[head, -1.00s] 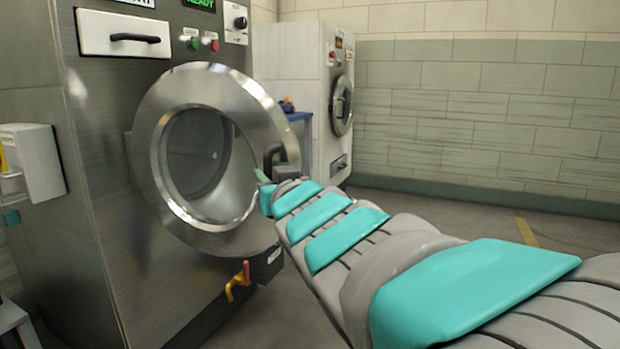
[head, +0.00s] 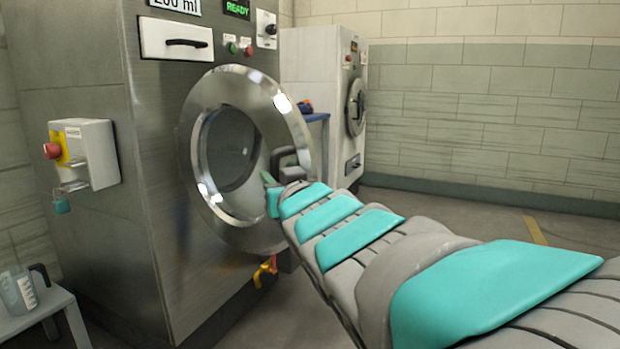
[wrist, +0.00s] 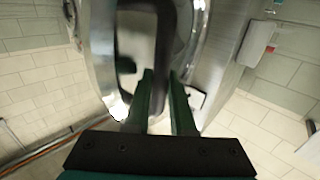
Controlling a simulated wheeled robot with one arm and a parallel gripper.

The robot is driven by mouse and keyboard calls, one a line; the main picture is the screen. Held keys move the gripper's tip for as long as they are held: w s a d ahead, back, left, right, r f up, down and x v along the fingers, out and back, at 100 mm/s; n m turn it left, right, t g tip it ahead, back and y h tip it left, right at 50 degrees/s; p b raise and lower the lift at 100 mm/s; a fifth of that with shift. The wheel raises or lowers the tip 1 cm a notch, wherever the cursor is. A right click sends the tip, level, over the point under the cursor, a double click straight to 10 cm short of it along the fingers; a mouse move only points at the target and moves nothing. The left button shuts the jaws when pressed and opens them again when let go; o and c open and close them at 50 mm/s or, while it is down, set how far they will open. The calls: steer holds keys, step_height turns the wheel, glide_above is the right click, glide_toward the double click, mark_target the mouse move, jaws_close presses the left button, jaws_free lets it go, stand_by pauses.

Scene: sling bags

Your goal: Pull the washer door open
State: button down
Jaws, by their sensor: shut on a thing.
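The washer door (head: 297,130) is a round chrome ring with a glass middle on the front of the steel washer (head: 155,200). It overhangs the washer's right edge and appears to stand out from the front; I cannot tell the gap's exact size. The dark door handle (head: 287,153) is on the ring's right side. My gripper (head: 272,183) is at this handle, with my arm reaching in from the lower right. In the wrist view, my gripper's green fingers (wrist: 162,85) are shut on the dark handle (wrist: 166,40), beside the chrome door.
A small table (head: 45,312) with a jug (head: 17,290) stands at lower left. A red-yellow valve (head: 265,270) sits below the door. A second washer (head: 335,110) stands behind; floor at right is clear.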

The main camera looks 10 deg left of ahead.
steer(key=c, duration=0.8)
jaws_free()
steer(key=shift+d+f, duration=0.1)
steer(key=shift+o, duration=0.2)
steer(key=shift+s+d, duration=0.25)
steer(key=shift+s, duration=0.2)
steer(key=v, duration=0.6)
steer(key=shift+s+d+p, duration=0.2)
steer(key=shift+s+p, duration=0.1)
steer(key=shift+p, duration=0.05)
